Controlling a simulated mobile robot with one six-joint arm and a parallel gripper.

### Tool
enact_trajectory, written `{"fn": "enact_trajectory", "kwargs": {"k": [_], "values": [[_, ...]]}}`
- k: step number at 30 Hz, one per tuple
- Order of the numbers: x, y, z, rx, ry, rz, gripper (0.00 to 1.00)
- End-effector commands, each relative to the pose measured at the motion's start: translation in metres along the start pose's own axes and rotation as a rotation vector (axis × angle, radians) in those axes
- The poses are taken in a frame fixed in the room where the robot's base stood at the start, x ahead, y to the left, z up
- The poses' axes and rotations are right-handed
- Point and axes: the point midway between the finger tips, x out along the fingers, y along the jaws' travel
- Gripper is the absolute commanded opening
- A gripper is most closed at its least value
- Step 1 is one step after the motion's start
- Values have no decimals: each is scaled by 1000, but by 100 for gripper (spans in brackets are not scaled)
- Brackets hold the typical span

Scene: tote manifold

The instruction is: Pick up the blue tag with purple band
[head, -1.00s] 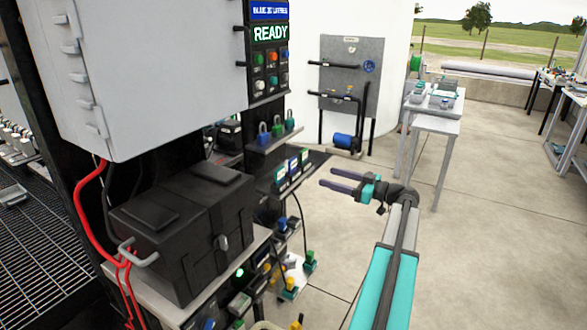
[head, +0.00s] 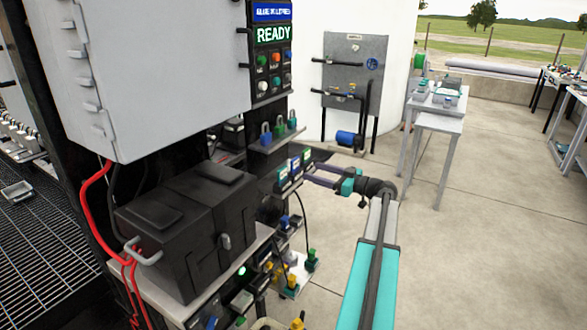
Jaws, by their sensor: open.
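Several small upright tags stand in a row on a dark shelf (head: 268,196) below the padlocks. The front tag (head: 283,178) looks teal and white, the middle one (head: 296,168) blue and white, the rear one (head: 306,158) green and white. They are too small for me to make out a purple band. My gripper (head: 311,174) points left, its two dark purple fingers parted and empty. The fingertips are just right of the tag row in the picture; I cannot tell whether they touch a tag.
A grey cabinet (head: 165,75) and a black box (head: 187,225) stand to the left. Small coloured items (head: 290,284) sit on lower shelves. The concrete floor (head: 470,250) to the right is open.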

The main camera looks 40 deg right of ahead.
Motion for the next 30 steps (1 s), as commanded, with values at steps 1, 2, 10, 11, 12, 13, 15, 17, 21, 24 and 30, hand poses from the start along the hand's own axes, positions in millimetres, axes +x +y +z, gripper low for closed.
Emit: {"fn": "enact_trajectory", "kwargs": {"k": [1,2,10,11,12,13,15,17,21,24,30], "values": [[5,0,-1,0,0,-1,62],[7,0,-1,0,0,-1,62],[10,0,0,0,0,0,62],[10,0,0,0,0,0,62],[10,0,0,0,0,0,62],[10,0,0,0,0,0,62],[11,0,0,0,0,0,62],[13,0,-1,0,0,0,62],[24,0,-2,0,0,0,62],[36,-1,-3,0,0,-1,62],[57,-1,-1,0,0,0,62]]}}
